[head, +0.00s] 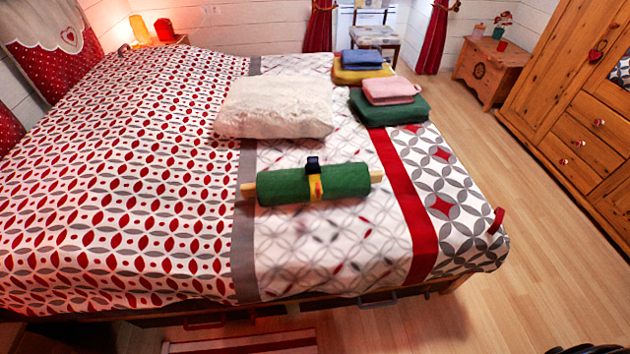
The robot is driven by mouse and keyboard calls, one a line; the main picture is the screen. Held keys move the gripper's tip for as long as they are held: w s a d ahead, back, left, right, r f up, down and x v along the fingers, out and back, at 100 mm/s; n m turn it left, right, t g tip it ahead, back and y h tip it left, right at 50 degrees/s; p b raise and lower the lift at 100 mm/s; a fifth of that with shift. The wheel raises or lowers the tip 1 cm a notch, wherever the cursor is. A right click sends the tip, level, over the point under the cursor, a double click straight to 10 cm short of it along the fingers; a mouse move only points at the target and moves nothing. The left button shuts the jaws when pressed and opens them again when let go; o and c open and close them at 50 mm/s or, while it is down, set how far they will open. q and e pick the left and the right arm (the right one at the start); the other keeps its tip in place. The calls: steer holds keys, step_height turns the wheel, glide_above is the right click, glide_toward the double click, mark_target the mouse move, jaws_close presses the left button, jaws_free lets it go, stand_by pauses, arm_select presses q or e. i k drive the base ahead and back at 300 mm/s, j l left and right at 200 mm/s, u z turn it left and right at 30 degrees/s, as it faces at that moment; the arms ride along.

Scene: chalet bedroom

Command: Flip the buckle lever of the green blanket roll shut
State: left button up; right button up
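The green blanket roll (275,187) lies sideways on the bed, near its front edge, with pale wooden ends showing at both sides. A yellow strap (314,187) with an orange-red part wraps around its middle. A dark buckle lever (312,163) stands up at the top of the strap, above the roll's upper edge. It looks raised, but the buckle is too small to show its exact angle. Neither of my grippers is in view, and nothing touches the roll from above.
The roll rests on the patterned bed cover (150,220). A white pillow or folded blanket (275,106) lies behind it. Folded green (405,112), pink (391,90), yellow (362,75) and blue (361,59) cloths are stacked farther back. Bare floor (540,265) lies right of the bed.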

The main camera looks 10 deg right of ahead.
mark_target(312, 163)
steer(key=l+u, duration=0.4)
steer(key=k+l+u, duration=0.1)
steer(key=l+u, duration=0.3)
steer(key=k+l+u, duration=0.15)
steer(key=l+u, duration=0.3)
steer(key=l, duration=0.1)
